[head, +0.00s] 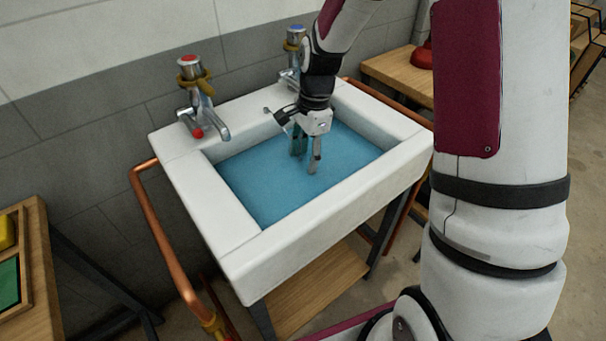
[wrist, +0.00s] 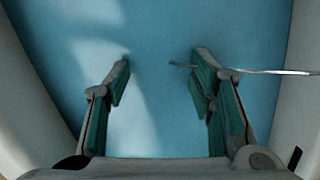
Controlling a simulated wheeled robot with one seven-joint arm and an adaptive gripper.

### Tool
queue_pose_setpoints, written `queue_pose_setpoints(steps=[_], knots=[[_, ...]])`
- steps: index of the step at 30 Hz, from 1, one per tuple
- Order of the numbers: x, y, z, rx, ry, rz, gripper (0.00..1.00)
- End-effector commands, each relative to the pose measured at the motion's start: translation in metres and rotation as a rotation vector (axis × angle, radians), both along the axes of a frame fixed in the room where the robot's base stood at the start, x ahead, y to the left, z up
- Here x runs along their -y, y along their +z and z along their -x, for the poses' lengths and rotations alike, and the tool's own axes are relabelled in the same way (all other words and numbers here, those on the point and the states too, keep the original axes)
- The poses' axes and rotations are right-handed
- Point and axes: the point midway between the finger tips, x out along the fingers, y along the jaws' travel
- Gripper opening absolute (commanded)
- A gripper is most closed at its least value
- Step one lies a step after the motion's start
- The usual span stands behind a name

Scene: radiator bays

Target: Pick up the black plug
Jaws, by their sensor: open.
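I cannot make out the black plug in either view. The white sink (head: 182,172) holds blue water (head: 262,180). My gripper (head: 306,162) points down into the basin, over or in the water, with its fingers spread. In the wrist view my gripper (wrist: 164,62) is open, with nothing seen between its fingertips. A thin pale strand (wrist: 275,72), perhaps a chain or wire, runs from the right edge to the right finger; its thin end shows just left of that fingertip.
A red-topped tap (head: 190,68) and a blue-topped tap (head: 294,36) stand at the sink's back. Copper pipes (head: 150,215) run beside the sink. A wooden table (head: 40,265) is at the left, and a wooden surface (head: 395,72) with a red object (head: 421,58) is behind right.

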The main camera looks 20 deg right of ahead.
Motion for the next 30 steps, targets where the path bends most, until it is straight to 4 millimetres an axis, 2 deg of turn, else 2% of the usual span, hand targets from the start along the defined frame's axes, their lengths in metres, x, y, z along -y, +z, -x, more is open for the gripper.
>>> queue_pose_setpoints(steps=[3,7,16,17,23,30], knots=[[-0.006,-0.020,0.003,-0.005,0.001,-0.001,0.50],[-0.007,-0.034,0.002,-0.003,0.000,-0.001,0.50],[-0.008,-0.038,0.002,-0.001,-0.001,0.000,0.50],[-0.008,-0.038,0.002,-0.001,0.000,0.000,0.45],[-0.008,-0.038,0.002,-0.001,0.000,0.000,0.00],[-0.008,-0.038,0.002,-0.001,0.000,0.000,0.00]])
